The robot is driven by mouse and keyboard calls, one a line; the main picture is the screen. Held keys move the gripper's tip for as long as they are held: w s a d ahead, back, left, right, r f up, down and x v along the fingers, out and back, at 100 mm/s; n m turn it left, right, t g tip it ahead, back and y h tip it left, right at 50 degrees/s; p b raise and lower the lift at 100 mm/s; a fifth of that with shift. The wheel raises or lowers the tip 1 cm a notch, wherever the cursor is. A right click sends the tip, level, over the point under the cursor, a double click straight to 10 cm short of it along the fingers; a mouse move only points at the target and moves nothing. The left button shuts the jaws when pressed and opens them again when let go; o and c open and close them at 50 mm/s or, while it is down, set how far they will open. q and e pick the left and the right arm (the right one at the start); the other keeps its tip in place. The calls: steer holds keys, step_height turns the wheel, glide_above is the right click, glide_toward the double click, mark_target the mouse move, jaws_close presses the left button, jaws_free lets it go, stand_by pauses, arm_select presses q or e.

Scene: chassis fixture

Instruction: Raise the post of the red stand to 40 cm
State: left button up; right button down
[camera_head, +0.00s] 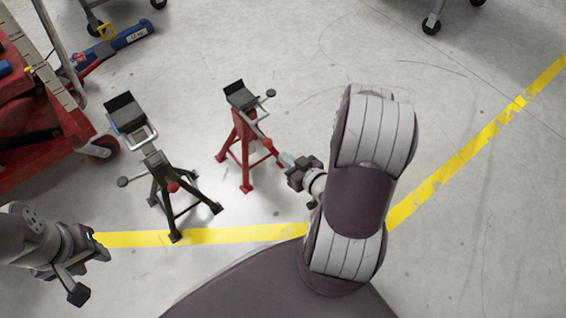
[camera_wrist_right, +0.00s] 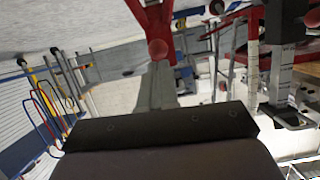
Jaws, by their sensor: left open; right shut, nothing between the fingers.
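The red stand (camera_head: 244,134) stands on the floor on splayed legs, with a dark saddle (camera_head: 239,95) on its post. It carries a red knob (camera_head: 267,142) on the side facing my right arm. My right gripper (camera_head: 287,159) is shut and empty, its tip close to this knob. In the right wrist view the red knob (camera_wrist_right: 158,49) is just beyond the grey fingers (camera_wrist_right: 160,88); I cannot tell whether they touch it. My left gripper (camera_head: 88,276) is open and empty at the lower left, well away from the red stand.
A black stand (camera_head: 158,165) with a dark saddle stands left of the red one, between it and my left gripper. A red cart (camera_head: 40,130) fills the left edge. A blue tool (camera_head: 125,40) lies behind. Floor right of my right arm is clear.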

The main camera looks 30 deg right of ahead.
mark_target(261, 118)
steer(key=w+r+t+b, duration=0.2)
steer(key=w+b, duration=0.2)
steer(key=w, duration=0.8)
steer(key=shift+a+b, duration=0.2)
steer(key=shift+b, duration=0.15)
steer(key=shift+r, duration=0.15)
stand_by(1.0)
steer(key=shift+n, duration=0.3)
step_height(261, 118, up, 8)
steer(key=p, duration=0.8)
steer(key=shift+w+r, duration=0.1)
step_height(261, 118, down, 4)
steer(key=b, duration=0.3)
steer(key=shift+r, duration=0.15)
steer(key=s+p, duration=0.2)
steer(key=s, duration=0.7)
steer(key=shift+d+p, duration=0.3)
steer(key=shift+p, duration=0.05)
